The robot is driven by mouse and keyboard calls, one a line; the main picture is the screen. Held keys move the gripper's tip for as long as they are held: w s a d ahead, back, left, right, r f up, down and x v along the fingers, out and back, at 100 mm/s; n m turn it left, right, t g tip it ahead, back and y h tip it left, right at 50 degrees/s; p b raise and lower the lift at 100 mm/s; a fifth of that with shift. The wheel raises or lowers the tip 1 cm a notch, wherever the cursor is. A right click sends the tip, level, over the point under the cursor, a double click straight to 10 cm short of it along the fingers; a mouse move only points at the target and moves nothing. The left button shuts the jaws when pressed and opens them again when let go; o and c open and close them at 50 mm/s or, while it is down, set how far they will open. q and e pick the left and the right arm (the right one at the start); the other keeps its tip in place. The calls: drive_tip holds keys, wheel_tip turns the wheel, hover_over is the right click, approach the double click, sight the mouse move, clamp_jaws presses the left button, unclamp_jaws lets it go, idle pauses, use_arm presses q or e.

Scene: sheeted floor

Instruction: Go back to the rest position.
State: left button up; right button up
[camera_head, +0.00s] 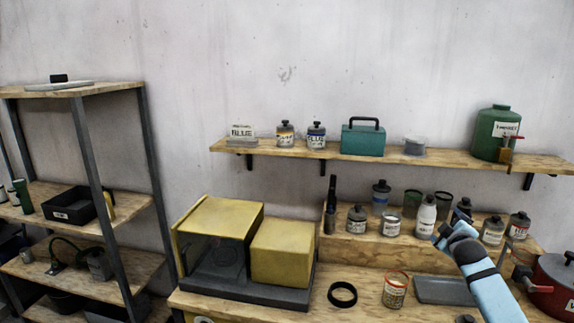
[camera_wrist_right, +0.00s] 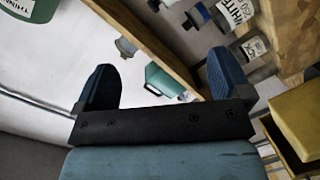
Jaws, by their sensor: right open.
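My right gripper (camera_head: 441,232) is in front of the stepped wooden riser at the right of the head view, its light blue arm coming up from the lower right. In the right wrist view the right gripper (camera_wrist_right: 163,80) has its two dark blue fingers spread wide apart, with nothing held between them. A white bottle (camera_head: 426,215) stands just left of the gripper in the head view; I cannot tell whether they touch. My left gripper is in neither view.
Bottles and jars, such as a labelled jar (camera_head: 391,225), crowd the riser. A wall shelf (camera_head: 370,160) is above. The bench holds a yellow box (camera_head: 283,252), a black ring (camera_head: 342,294), a can (camera_head: 395,290), a grey tray (camera_head: 446,290) and a red pot (camera_head: 555,285).

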drive_tip(key=s+a+f+m+g+y, duration=0.1)
drive_tip(key=s+a+f+m+y, duration=0.15)
drive_tip(key=s+a+f, duration=0.75)
drive_tip(key=s+a+f+m+g+y, duration=0.1)
drive_tip(key=s+a+f+m+y, duration=0.3)
drive_tip(key=s+f, duration=0.6)
drive_tip(key=s+a+f+g, duration=0.1)
drive_tip(key=s+a+f, duration=0.2)
drive_tip(key=s, duration=0.6)
drive_tip(key=s+a+f+g, duration=0.1)
drive_tip(key=s+a+f, duration=0.2)
drive_tip(key=s, duration=0.7)
drive_tip(key=s+a+f+g, duration=0.1)
drive_tip(key=s+a+f, duration=0.2)
drive_tip(key=s+a, duration=0.3)
drive_tip(key=s, duration=0.4)
drive_tip(key=shift+a+f, duration=0.3)
drive_tip(key=shift+f, duration=0.1)
drive_tip(key=shift+d+n, duration=0.1)
drive_tip(key=shift+n, duration=0.15)
